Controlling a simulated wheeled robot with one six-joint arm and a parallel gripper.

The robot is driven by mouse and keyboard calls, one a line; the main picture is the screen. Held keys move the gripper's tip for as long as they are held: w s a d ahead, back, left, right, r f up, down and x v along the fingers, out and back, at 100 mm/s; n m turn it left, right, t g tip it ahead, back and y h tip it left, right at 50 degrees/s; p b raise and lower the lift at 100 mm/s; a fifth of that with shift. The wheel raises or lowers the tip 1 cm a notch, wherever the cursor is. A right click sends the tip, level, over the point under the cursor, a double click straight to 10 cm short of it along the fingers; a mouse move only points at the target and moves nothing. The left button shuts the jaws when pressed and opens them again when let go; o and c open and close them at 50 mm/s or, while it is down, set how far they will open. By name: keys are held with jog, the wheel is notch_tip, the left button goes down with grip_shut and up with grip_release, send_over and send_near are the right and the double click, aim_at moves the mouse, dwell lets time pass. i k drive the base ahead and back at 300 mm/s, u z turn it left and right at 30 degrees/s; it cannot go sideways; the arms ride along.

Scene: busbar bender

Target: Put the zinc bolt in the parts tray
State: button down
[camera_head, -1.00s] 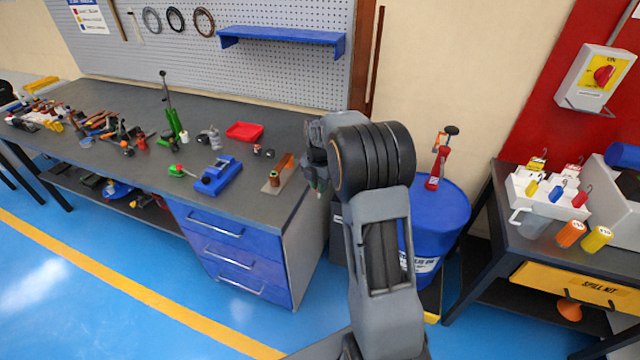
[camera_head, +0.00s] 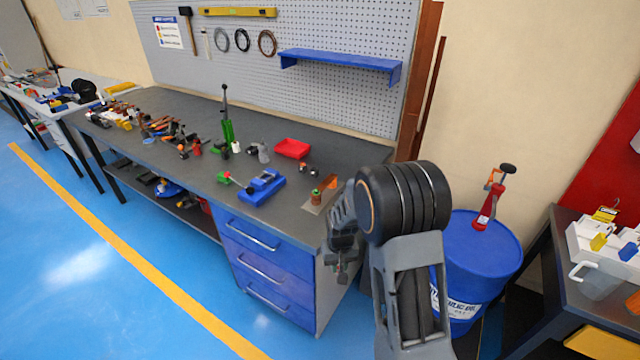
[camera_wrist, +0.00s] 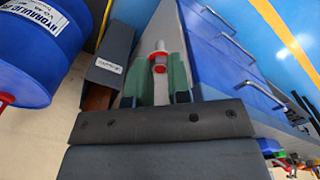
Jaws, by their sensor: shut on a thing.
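My gripper (camera_head: 340,268) hangs just off the front right corner of the workbench, below the level of its top. In the wrist view its green-padded fingers (camera_wrist: 162,80) are shut on a small pale-grey piece with red on it (camera_wrist: 160,58). This may be the zinc bolt, but its shape is too small to be sure. A red open tray (camera_head: 291,148), which looks like the parts tray, lies on the bench towards the back right. My gripper is in front and to the right of it, well apart.
The workbench (camera_head: 185,115) holds a blue vise (camera_head: 262,187), a green upright tool (camera_head: 228,130) and a copper piece on a plate (camera_head: 322,194). Its blue drawers (camera_head: 252,240) face the front. A blue drum (camera_head: 470,245) stands right of my arm. A blue shelf (camera_head: 340,64) hangs behind.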

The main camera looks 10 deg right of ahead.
aim_at(284, 151)
jog(key=u, duration=2)
jog(key=i, duration=2.85)
jog(key=z, duration=2.05)
